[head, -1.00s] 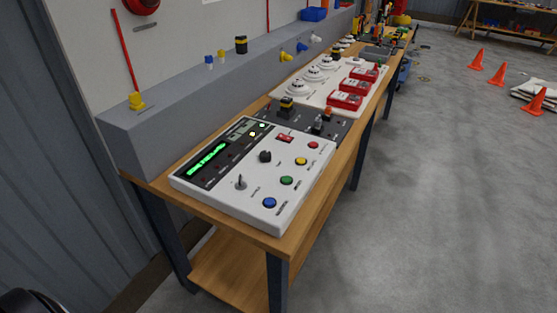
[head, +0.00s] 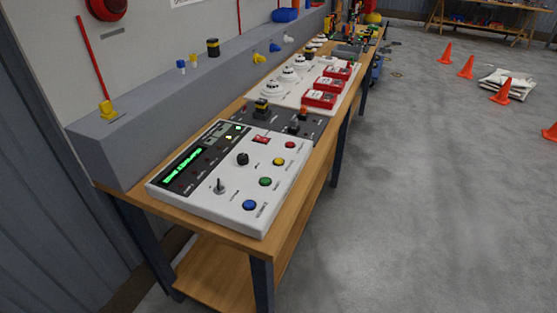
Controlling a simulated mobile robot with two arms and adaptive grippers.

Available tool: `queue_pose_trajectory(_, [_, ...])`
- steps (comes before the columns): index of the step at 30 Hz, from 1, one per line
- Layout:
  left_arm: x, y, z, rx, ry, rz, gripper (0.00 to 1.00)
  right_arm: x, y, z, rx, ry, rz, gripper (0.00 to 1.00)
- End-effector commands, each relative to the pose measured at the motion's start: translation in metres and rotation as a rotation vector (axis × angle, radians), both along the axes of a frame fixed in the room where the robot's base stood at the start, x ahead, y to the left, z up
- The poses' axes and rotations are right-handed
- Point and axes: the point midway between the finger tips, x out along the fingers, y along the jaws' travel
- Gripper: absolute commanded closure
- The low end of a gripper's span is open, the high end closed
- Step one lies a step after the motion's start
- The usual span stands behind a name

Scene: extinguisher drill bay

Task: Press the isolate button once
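A white control panel (head: 212,213) lies on the near end of the wooden bench. On its right part is a row of round buttons: a blue button (head: 249,205) nearest, then a green button (head: 265,182), a yellow button (head: 279,161) and a red button (head: 290,145). Their labels are too small to read, so I cannot tell which is the isolate button. The panel also has a toggle switch (head: 219,187), a black knob (head: 243,159), a red rocker switch (head: 261,139) and a lit green display (head: 183,166). Neither of my grippers is in view.
The wooden bench (head: 235,246) runs away to the back right. Behind the panel are a dark plate (head: 284,123), red boxes (head: 319,99) and white detectors (head: 272,88). A grey ledge (head: 139,140) lines the wall. Open floor lies right, with orange cones (head: 466,68).

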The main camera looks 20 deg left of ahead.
Motion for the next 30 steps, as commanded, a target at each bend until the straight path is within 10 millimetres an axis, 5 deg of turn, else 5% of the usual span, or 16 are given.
queue_pose_trajectory(15, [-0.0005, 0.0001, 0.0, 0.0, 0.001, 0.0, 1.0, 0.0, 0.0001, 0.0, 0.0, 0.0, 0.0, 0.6])
queue_pose_trajectory(30, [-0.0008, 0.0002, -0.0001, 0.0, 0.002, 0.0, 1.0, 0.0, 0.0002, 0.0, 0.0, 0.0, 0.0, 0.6])
